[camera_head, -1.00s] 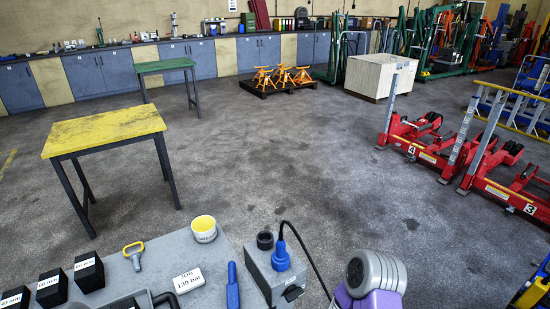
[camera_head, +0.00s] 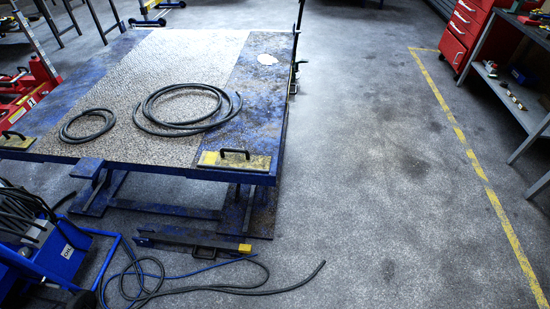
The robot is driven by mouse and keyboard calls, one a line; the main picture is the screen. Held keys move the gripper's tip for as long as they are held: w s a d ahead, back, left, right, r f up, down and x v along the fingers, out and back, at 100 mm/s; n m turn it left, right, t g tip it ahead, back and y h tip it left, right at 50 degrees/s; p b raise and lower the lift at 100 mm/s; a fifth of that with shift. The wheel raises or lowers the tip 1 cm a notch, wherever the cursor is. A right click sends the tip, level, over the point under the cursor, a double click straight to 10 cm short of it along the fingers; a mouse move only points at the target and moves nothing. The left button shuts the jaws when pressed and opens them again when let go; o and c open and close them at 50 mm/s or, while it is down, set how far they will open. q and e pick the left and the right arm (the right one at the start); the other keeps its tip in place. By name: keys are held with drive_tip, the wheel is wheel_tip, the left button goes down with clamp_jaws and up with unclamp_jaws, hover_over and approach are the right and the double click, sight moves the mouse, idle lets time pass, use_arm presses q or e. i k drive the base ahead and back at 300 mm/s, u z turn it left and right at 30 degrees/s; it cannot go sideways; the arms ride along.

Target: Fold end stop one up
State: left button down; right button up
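A low blue lift table (camera_head: 255,135) with a worn chequer-plate top stands left of centre in the head view. Two yellow plates with black handles lie at its near edge and look like the end stops. One end stop (camera_head: 236,161) lies flat at the near right corner. The other end stop (camera_head: 14,141) lies flat at the near left, partly cut off by the picture's edge. I cannot read a number on either, so I cannot tell which is end stop one. Neither of my grippers is in view.
A coiled black hose (camera_head: 183,118) and a smaller coil (camera_head: 87,126) lie on the table top. A blue unit (camera_head: 62,250) with hoses stands at the lower left. A loose hose (camera_head: 240,291) trails across the floor. Open floor (camera_head: 390,200) reaches right to a yellow line (camera_head: 484,180).

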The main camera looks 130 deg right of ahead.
sight(246, 163)
drive_tip(key=z, duration=3.25)
drive_tip(key=i, duration=1.2)
drive_tip(key=z, duration=0.2)
